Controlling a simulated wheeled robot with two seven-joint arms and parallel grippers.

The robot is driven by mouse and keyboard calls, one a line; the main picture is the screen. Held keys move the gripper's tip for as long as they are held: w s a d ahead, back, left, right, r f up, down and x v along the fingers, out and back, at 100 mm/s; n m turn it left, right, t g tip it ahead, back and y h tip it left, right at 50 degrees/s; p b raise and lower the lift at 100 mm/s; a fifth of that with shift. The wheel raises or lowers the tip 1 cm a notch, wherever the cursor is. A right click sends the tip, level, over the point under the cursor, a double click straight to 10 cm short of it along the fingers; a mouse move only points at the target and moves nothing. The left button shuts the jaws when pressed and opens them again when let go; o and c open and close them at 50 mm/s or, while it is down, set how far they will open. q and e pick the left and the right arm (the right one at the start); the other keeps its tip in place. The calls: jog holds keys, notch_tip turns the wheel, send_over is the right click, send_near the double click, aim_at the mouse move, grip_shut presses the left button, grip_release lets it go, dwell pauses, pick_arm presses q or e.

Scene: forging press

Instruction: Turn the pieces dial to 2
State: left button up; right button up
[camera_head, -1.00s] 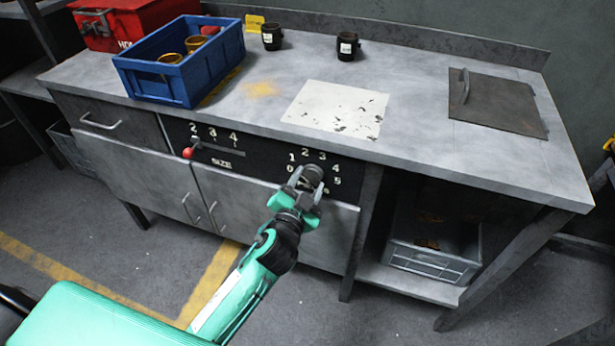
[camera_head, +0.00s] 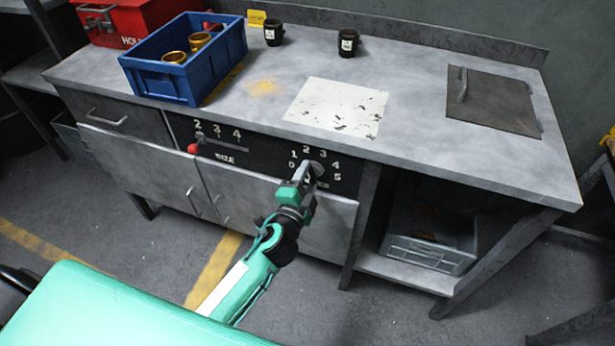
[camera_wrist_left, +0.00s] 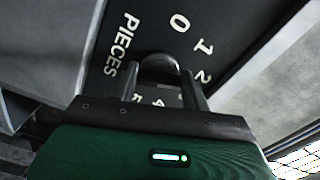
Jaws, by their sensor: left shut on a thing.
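The pieces dial (camera_head: 318,168) is a round dark knob on the black front panel (camera_head: 262,160) of the bench, ringed by the white numbers 0 to 5. My left gripper (camera_head: 310,178) reaches it from the front and is shut on it. My right gripper is not in view.
A size slider with a red knob (camera_head: 193,149) sits left of the dial, near its 2. The bench top (camera_head: 420,140) holds a blue crate (camera_head: 165,85) with brass-coloured parts, two black mugs (camera_head: 348,42) and a dark hatch (camera_head: 490,105). A grey bin (camera_head: 430,250) stands below right.

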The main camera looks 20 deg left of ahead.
pick_arm(q)
jog(key=shift+c, duration=0.2)
jog(key=o, duration=1)
jog(key=shift+s, duration=0.1)
jog(key=s+b, duration=0.1)
jog(key=s, duration=1.2)
jog(key=shift+s+a+b, duration=0.2)
jog(key=shift+s+b, duration=0.1)
jog(key=shift+b, duration=0.1)
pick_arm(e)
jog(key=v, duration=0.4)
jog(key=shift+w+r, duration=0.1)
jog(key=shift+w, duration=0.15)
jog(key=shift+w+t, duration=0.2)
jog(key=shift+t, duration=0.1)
